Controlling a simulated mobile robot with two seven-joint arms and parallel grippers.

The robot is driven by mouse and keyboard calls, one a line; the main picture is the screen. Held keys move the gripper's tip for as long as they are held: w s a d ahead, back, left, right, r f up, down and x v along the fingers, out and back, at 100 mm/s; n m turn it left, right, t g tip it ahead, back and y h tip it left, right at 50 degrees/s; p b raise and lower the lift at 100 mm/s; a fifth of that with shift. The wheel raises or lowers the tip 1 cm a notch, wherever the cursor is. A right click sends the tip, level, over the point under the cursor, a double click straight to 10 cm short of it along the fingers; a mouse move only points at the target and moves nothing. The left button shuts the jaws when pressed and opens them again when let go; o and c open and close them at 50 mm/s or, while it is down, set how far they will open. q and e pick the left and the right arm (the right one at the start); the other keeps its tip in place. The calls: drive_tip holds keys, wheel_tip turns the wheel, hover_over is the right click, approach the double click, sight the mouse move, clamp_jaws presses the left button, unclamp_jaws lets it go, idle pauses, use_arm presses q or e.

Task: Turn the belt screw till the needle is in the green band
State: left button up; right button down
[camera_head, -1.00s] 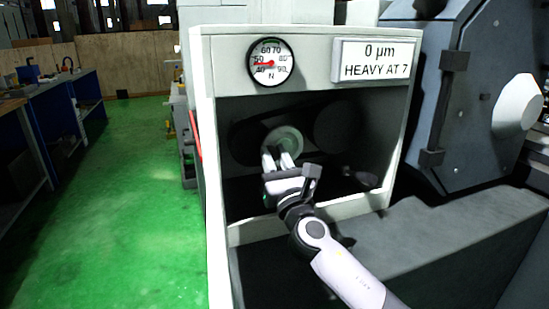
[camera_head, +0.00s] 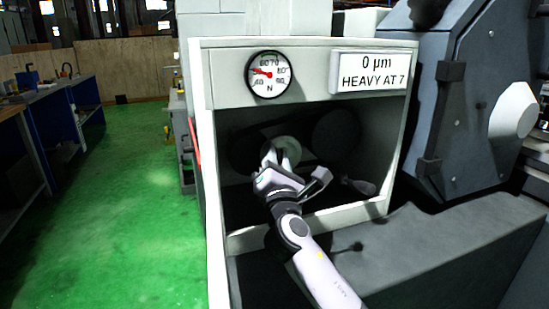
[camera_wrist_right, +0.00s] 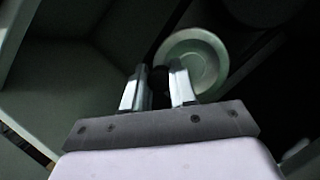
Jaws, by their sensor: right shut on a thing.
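The round gauge (camera_head: 269,74) sits on the machine's upper left panel. My right gripper (camera_head: 271,158) reaches into the dark opening below, in front of a pale round disc (camera_head: 287,149). In the right wrist view the gripper (camera_wrist_right: 159,82) has its fingers a little apart, closed on a small dark piece between them, apparently the belt screw (camera_wrist_right: 160,79), mostly hidden. The pale disc (camera_wrist_right: 193,62) shows just behind the fingers. My left gripper is not in view.
The opening has a pale frame (camera_head: 208,165) at its left and a lower sill close under my arm. A display (camera_head: 371,72) reads 0 µm, HEAVY AT 7. A dark knob (camera_head: 359,187) sits low right. Green floor (camera_head: 130,220) lies clear at left.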

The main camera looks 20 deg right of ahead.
drive_tip(key=shift+m, duration=0.4)
drive_tip(key=c, duration=0.9)
unclamp_jaws()
drive_tip(key=shift+s, duration=0.1)
drive_tip(key=v, duration=0.7)
drive_tip(key=shift+a+r, duration=0.1)
idle(0.4)
